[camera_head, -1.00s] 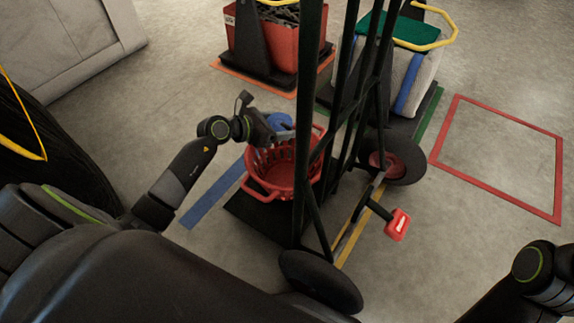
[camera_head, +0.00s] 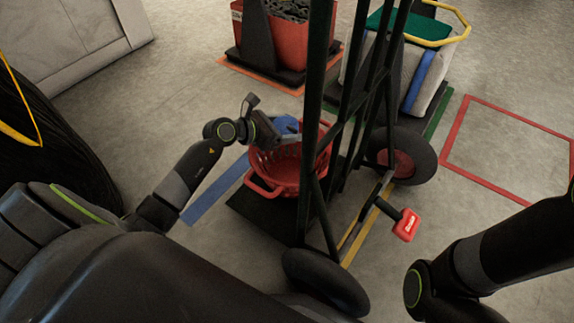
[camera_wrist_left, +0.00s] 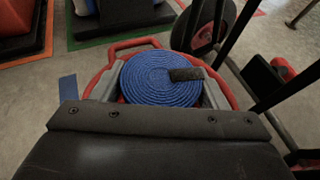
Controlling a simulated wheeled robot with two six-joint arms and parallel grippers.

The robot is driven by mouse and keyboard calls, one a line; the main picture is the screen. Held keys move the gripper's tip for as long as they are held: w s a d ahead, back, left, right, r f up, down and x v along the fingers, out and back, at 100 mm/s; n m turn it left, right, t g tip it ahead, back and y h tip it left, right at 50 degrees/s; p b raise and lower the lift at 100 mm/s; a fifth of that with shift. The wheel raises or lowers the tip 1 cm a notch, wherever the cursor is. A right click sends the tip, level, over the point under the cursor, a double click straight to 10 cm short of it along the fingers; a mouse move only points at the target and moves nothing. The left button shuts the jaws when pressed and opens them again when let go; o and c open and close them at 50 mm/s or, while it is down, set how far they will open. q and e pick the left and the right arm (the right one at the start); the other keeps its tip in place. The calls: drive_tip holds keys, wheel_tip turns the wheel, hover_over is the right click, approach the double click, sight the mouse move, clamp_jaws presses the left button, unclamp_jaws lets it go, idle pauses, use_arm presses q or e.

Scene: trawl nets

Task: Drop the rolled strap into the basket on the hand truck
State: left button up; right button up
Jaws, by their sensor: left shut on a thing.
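The blue rolled strap (camera_wrist_left: 160,80) is a flat coil with a dark end tab, held between the fingers of my left gripper (camera_wrist_left: 158,92). In the head view the strap (camera_head: 286,125) shows partly behind my left gripper (camera_head: 284,135). The red basket (camera_head: 262,186) stands on the dark plate of the hand truck (camera_head: 313,60). The strap and gripper are over the basket's far part. In the left wrist view the basket's red rim (camera_wrist_left: 137,43) shows around and below the strap. My right arm is at the lower right; its gripper is not visible.
The hand truck's dark upright bars stand just right of the basket. A red bin (camera_head: 275,38) and a cart with a white-and-blue load (camera_head: 422,80) stand behind. A red floor outline (camera_head: 498,108) marks bare floor at right.

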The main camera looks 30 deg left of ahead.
use_arm(q)
drive_tip(key=shift+f+b, duration=0.55)
drive_tip(key=shift+f, duration=0.05)
drive_tip(key=shift+f+b, duration=0.4)
drive_tip(key=o, duration=1.2)
drive_tip(key=shift+c, duration=0.2)
